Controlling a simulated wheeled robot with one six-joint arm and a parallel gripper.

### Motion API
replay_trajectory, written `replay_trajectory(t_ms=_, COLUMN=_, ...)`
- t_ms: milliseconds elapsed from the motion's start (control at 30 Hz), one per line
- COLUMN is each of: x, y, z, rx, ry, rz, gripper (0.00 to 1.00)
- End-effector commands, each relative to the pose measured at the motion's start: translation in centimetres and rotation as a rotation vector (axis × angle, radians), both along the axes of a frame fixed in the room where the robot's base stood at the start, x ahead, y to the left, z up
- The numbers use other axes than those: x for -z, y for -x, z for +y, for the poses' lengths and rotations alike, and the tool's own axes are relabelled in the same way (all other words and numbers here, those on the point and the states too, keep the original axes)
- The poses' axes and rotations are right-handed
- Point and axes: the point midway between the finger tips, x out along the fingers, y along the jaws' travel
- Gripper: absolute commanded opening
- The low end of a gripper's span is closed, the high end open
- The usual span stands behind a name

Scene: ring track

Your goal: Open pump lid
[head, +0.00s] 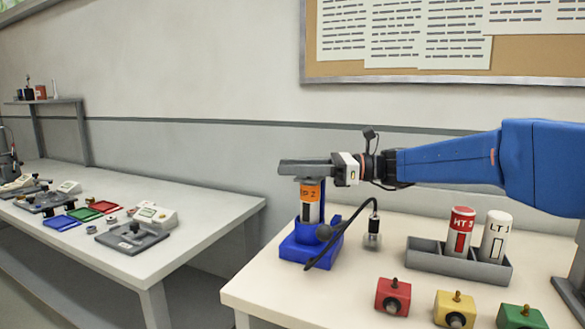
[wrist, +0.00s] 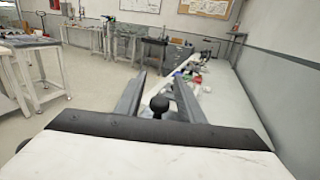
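The pump (head: 312,212) is an upright cylinder with an orange label ending in "P 2", standing in a blue base at the back left of the near table. My gripper (head: 305,168) lies level across its top, fingers pointing left, and hides the lid in the head view. In the wrist view my gripper (wrist: 159,85) has its two grey fingers well apart. A round black knob (wrist: 158,105), apparently on the pump lid, sits between them with a gap on each side. I cannot see the lid itself.
A black hose with a metal end (head: 372,240) arches right of the pump. A grey tray (head: 425,255) holds red-topped and white cylinders. Red (head: 393,296), yellow (head: 455,310) and green (head: 521,317) blocks line the front. Another table (head: 200,230) stands left.

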Motion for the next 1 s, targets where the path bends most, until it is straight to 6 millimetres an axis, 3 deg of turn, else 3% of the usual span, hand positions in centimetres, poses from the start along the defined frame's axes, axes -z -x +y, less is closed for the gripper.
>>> replay_trajectory(t_ms=233, x=0.0, y=0.0, z=0.1, rx=0.001, ry=0.000, rz=0.000, gripper=0.35)
replay_trajectory(t_ms=400, x=0.0, y=0.0, z=0.0, rx=0.001, ry=0.000, rz=0.000, gripper=0.00)
replay_trajectory(t_ms=767, x=-0.3, y=-0.1, z=0.0, rx=0.001, ry=-0.012, rz=0.031, gripper=0.00)
replay_trajectory(t_ms=1000, x=-1.1, y=-0.6, z=-0.2, rx=0.002, ry=-0.055, rz=0.151, gripper=0.00)
